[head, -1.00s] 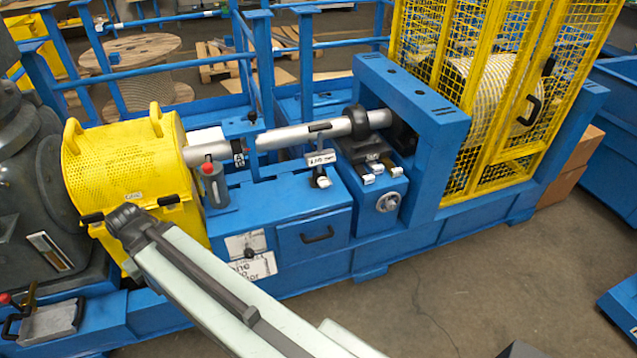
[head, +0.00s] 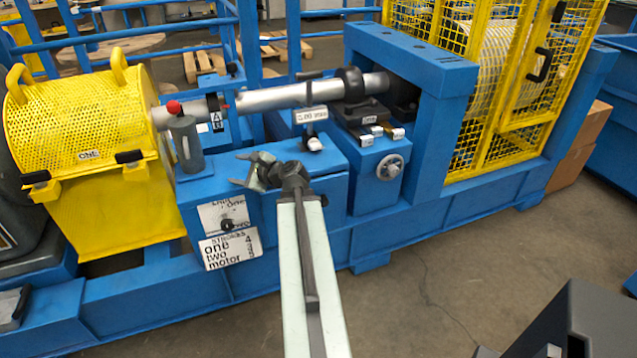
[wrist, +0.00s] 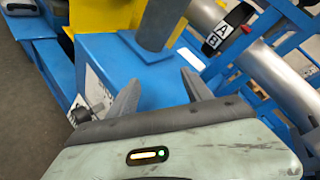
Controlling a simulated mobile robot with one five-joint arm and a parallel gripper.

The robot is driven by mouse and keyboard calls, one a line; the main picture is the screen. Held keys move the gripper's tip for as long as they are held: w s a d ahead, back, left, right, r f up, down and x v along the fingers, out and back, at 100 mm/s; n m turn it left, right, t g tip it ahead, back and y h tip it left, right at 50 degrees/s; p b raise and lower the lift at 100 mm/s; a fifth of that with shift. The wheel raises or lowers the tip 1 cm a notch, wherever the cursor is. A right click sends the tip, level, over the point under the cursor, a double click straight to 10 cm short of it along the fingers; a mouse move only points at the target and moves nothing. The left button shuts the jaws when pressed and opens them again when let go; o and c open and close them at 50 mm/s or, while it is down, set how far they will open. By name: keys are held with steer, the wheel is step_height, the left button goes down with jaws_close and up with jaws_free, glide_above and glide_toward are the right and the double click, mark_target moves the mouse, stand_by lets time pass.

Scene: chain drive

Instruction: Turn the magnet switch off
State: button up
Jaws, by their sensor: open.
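A small stand with a readout plate (head: 312,115) and a white-tipped knob (head: 314,144) is on the blue box (head: 285,192), under the silver shaft; I cannot tell whether this knob is the magnet switch or how it is set. My gripper (head: 240,170) is open and empty above the box, left of the stand. In the wrist view its two fingers (wrist: 160,82) are spread over the blue top. A grey post (head: 187,145) with a red knob stands left of the gripper; its lower part shows beyond the fingers in the wrist view (wrist: 156,25).
A yellow perforated guard (head: 80,125) is at left and a blue frame (head: 410,55) at right. The silver shaft (head: 275,97) runs between them behind the stand. A black knob (head: 227,224) and signs are on the box front.

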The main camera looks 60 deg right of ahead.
mark_target(316, 148)
steer(key=s+d+f+m+h+b, duration=0.1)
steer(key=s+d+m+h, duration=0.1)
steer(key=d, duration=0.3)
steer(key=s+d+f+m+h+b, duration=0.1)
steer(key=s+d+m+h+b, duration=0.1)
steer(key=s+d+m, duration=0.2)
steer(key=s+d+f+m+t+h+b, duration=0.1)
steer(key=s+d+m+h+b, duration=0.1)
steer(key=s+d, duration=0.3)
steer(key=shift+d+f+m, duration=0.3)
steer(key=shift+d+m, duration=0.3)
steer(key=shift+m, duration=0.1)
steer(key=s+d+m+h, duration=0.1)
steer(key=s+d, duration=0.1)
steer(key=s+d+m+h+b, duration=0.1)
steer(key=s+d+m, duration=0.1)
steer(key=s, duration=0.1)
steer(key=s+d+m+h+b, duration=0.1)
steer(key=s+d+m, duration=0.1)
steer(key=shift+s+d+r+g+h, duration=0.2)
steer(key=shift+s+r+g+h, duration=0.05)
steer(key=shift+s+g+h, duration=0.05)
steer(key=shift+r+m, duration=0.15)
steer(key=shift+m, duration=0.15)
steer(key=x, duration=0.8)
steer(key=shift+c, duration=0.4)
